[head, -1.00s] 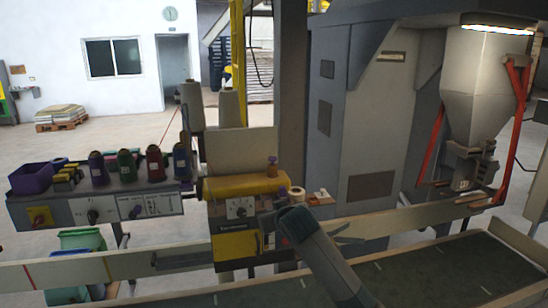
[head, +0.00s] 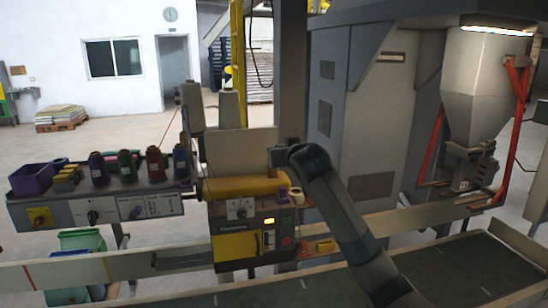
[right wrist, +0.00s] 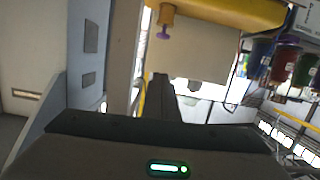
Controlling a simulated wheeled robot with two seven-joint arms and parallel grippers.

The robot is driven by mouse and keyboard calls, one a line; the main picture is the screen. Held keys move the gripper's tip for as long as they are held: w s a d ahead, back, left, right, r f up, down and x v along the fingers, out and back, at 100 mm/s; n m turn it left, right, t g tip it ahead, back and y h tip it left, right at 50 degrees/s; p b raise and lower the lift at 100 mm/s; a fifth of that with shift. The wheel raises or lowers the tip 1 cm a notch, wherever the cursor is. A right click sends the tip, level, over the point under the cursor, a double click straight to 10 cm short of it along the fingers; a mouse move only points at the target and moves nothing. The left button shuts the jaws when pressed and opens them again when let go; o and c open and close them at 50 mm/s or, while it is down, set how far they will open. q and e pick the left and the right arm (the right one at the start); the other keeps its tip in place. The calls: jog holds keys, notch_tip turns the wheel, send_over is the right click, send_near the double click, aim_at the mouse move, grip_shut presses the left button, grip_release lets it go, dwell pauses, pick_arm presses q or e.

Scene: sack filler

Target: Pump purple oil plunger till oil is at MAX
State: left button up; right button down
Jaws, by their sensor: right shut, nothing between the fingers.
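The purple plunger knob (right wrist: 163,36) shows near the top of the right wrist view, on a short orange-brown neck beside the yellow machine head. My right gripper (right wrist: 160,80) is shut and empty; its dark fingers point toward the knob, with a gap between them in the picture. In the head view my right gripper (head: 277,157) is over the right end of the yellow machine head (head: 240,188) and hides most of the plunger area. A narrow upright window (head: 268,240) is on the machine front; its oil level and MAX mark are too small to read. My left gripper is out of view.
An amber light (head: 269,220) glows on the machine front. A pale roll (head: 298,196) stands at its right end. Spools (head: 125,167) and a purple bin (head: 32,178) are on the left bench. A rail and dark conveyor (head: 470,262) run along the front.

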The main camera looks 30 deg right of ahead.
jog(key=shift+w, duration=0.15)
jog(key=shift+w+d+f+p, duration=0.5)
jog(key=shift+w+f+p, duration=0.5)
jog(key=shift+w+p, duration=0.4)
jog(key=shift+w+d+f+p, duration=0.45)
jog(key=shift+w+f+p, duration=0.65)
jog(key=shift+w, duration=0.55)
jog(key=shift+w+d+f+p, duration=0.5)
jog(key=shift+w+f+p, duration=0.4)
jog(key=shift+w+p, duration=0.55)
jog(key=shift+w, duration=0.15)
jog(key=shift+f, duration=0.15)
